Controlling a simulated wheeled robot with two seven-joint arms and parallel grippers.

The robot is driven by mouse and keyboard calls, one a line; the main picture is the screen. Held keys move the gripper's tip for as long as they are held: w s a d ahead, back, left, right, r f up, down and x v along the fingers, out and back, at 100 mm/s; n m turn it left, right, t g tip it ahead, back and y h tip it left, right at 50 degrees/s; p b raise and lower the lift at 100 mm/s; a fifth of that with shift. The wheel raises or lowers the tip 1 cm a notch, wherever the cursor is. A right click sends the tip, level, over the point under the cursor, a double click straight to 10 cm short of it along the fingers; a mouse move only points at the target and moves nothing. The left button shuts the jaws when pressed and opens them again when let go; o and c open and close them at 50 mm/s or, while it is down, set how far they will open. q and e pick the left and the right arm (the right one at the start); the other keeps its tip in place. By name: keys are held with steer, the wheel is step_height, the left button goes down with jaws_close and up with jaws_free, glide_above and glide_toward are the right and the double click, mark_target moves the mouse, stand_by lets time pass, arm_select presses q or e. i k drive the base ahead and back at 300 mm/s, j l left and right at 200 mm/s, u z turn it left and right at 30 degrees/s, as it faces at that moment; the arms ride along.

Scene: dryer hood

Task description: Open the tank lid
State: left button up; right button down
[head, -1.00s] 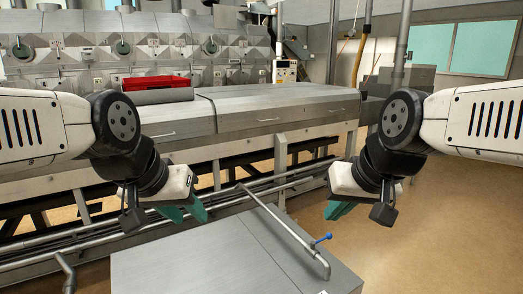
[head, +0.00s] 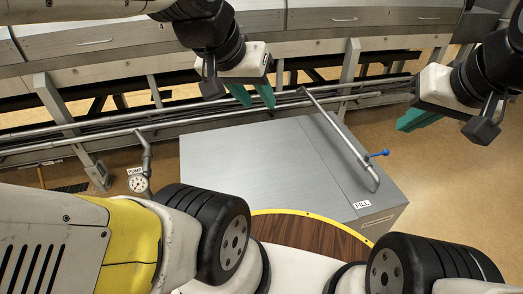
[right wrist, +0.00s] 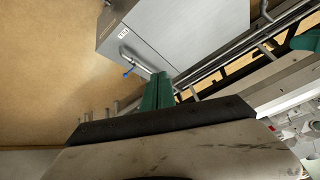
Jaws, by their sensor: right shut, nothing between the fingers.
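The tank is a grey metal box (head: 345,205) in the middle of the head view, with a FILL label on its front right. Its lid (head: 250,165) is the broad flat top panel left of a seam, lying level. A bent pipe (head: 345,135) with a blue-handled valve runs across the right part of the top. My left gripper (head: 257,100) has its green fingers apart and empty, above the tank's back edge. My right gripper (head: 404,124) is shut and empty, to the right of the tank. Its fingers (right wrist: 158,94) also show in the right wrist view, apart from the tank (right wrist: 170,35).
A long grey machine (head: 330,20) with rails stands behind the tank. A pressure gauge (head: 137,183) labelled PUMP is left of the tank. Open brown floor (head: 440,190) lies to the right. A wooden surface with a yellow edge (head: 310,232) is in front.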

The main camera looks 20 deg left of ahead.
mark_target(254, 168)
steer(key=l+u, duration=0.15)
steer(key=u, duration=0.2)
steer(key=k+l+u, duration=0.1)
steer(key=u, duration=0.25)
steer(key=l+u, duration=0.1)
steer(key=u, duration=0.25)
steer(key=k, duration=0.05)
